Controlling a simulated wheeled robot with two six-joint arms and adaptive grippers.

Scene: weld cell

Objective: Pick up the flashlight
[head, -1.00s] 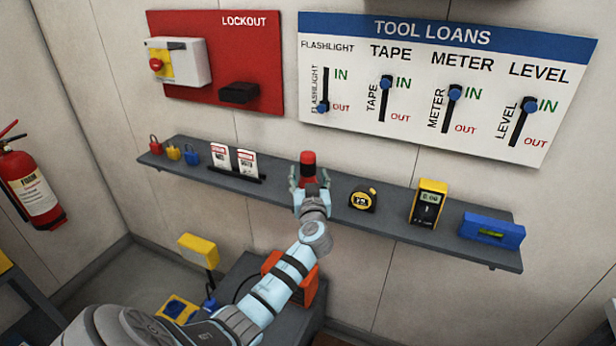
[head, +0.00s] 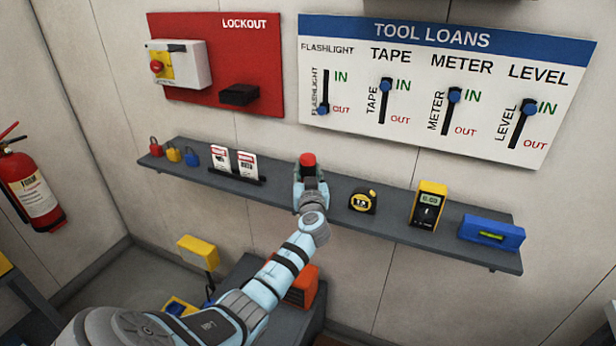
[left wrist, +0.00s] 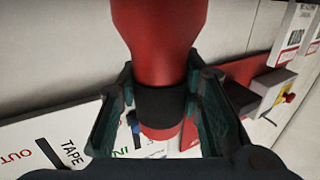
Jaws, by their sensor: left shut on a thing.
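The flashlight (head: 308,160) has a red end that shows above my left gripper at the middle of the shelf. In the left wrist view the flashlight (left wrist: 160,45) is red with a black band and stands between the two fingers. My left gripper (head: 309,178) is shut on it, with a finger on each side; the left wrist view shows the fingers (left wrist: 160,105) against the black band. The gripper hides the flashlight's lower part in the head view, so I cannot tell whether it touches the shelf. My right gripper is not in view.
The grey shelf (head: 398,222) also holds a yellow tape measure (head: 363,200), a yellow meter (head: 428,203) and a blue level (head: 492,232) to the right. Padlocks (head: 173,153) and tags (head: 247,162) stand to the left. The tool loans board (head: 440,85) hangs behind.

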